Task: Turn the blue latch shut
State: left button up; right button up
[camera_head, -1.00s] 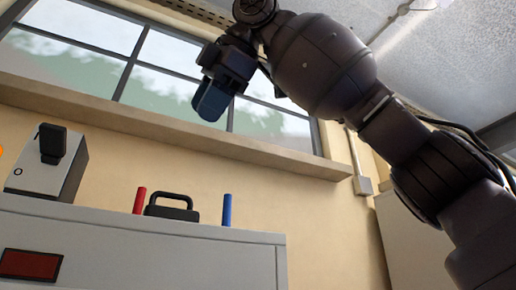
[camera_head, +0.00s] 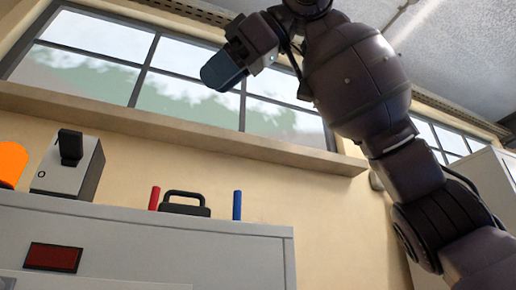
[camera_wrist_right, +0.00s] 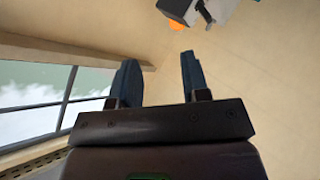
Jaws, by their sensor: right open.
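A slim blue upright bar (camera_head: 237,205), the only blue part on the machine that I see, stands at the right end of the grey cabinet's top (camera_head: 150,216). I cannot tell for sure that it is the latch. My right gripper (camera_head: 222,72) is raised in front of the window, above the blue bar and well apart from it. In the right wrist view its two fingers (camera_wrist_right: 160,75) are spread with nothing between them. My left gripper is not in view.
A red upright bar (camera_head: 154,198) and a black handle (camera_head: 186,203) stand left of the blue bar. A grey box with a black switch (camera_head: 68,165) and an orange part (camera_head: 10,163) are further left. A window ledge (camera_head: 180,130) runs behind.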

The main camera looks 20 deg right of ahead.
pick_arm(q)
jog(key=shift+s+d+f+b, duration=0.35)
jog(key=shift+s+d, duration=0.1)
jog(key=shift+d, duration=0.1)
pick_arm(e)
jog(key=shift+s+d+m+y, duration=0.3)
jog(key=shift+d+y, duration=0.2)
jog(key=shift+d, duration=0.25)
jog(key=shift+s+d+m+y, duration=0.25)
jog(key=shift+s+d+y, duration=0.2)
jog(key=shift+d, duration=0.3)
jog(key=shift+s+d+m+y, duration=0.3)
jog(key=shift+d+y, duration=0.25)
jog(key=shift+d, duration=0.2)
jog(key=shift+r, duration=0.1)
